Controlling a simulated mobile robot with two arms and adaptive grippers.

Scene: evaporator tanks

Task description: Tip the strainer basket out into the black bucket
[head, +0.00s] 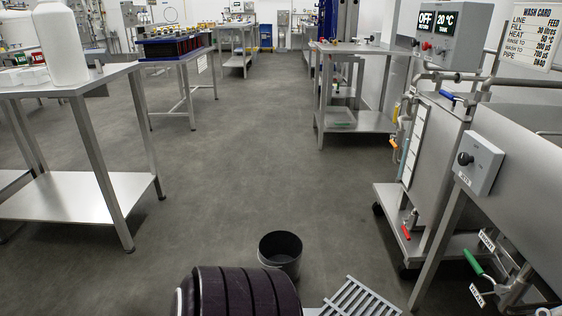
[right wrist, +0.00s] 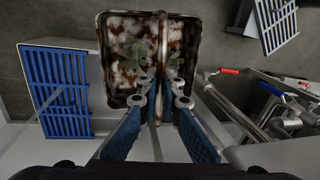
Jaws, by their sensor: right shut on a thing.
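The black bucket (head: 280,254) stands upright on the floor at the bottom middle of the head view. Its mouth is open and the inside looks dark. The strainer basket (right wrist: 101,58) is in the right wrist view, a squarish dark-rimmed basket with brown and white mottling inside and some grey-green matter. A brownish bar, its handle, runs across it. My right gripper (right wrist: 162,92), with blue-padded fingers, is shut on the basket's handle. The bucket does not show in the right wrist view, and neither gripper shows in the head view.
The tank unit (head: 435,160) with pipes and valves stands at the right. The red valve handle (right wrist: 230,71) and blue valve handle (right wrist: 272,89) lie right of the basket. A steel table (head: 75,85) is at the left. The floor beyond the bucket is clear.

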